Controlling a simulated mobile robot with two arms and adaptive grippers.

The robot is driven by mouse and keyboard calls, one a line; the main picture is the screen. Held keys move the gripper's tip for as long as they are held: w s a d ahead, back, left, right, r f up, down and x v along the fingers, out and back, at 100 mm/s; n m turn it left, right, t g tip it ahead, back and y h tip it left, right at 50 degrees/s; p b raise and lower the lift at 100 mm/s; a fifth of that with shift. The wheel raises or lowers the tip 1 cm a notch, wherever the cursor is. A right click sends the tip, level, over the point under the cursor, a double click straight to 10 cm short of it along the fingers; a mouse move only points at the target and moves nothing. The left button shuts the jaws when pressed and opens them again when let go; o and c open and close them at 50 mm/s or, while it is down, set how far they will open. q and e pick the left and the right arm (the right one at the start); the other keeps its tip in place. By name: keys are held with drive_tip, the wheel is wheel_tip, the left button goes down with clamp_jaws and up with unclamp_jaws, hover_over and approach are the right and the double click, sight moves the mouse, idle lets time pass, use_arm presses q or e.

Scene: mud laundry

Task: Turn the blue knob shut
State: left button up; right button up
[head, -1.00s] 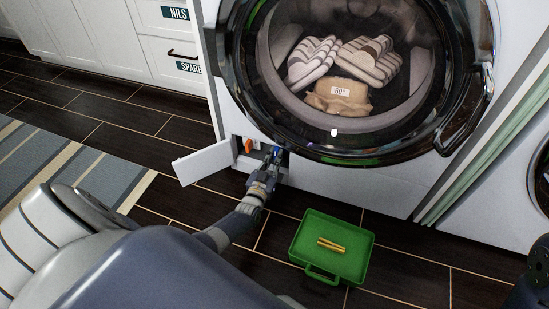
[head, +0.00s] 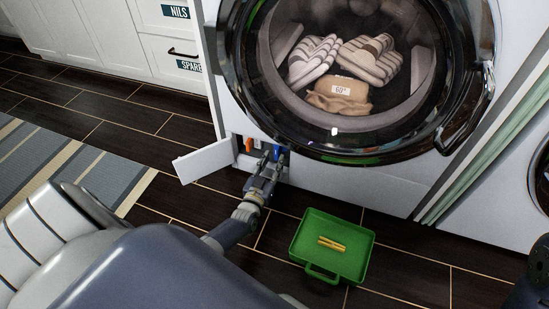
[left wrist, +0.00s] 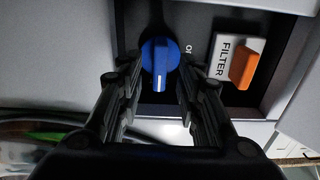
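The blue knob (head: 279,151) is inside the small open hatch at the washer's lower left. In the left wrist view the blue knob (left wrist: 160,64) sits upright, with its white pointer line toward the bottom of the picture. Lettering beside it starts with "O"; the rest is hidden by a finger. My left gripper (head: 269,157) is in front of the hatch, fingers toward the knob. In the left wrist view its open fingers (left wrist: 160,90) stand on both sides of the knob, with gaps visible. My right gripper is not visible.
An orange filter knob (left wrist: 246,66) labelled FILTER sits beside the blue one. The hatch flap (head: 205,161) stands open to the left. A green tray (head: 349,270) with yellow sticks lies on the floor to the right. The washer door (head: 240,75) is above.

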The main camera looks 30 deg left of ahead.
use_arm(q)
drive_tip(key=shift+v, duration=2.4)
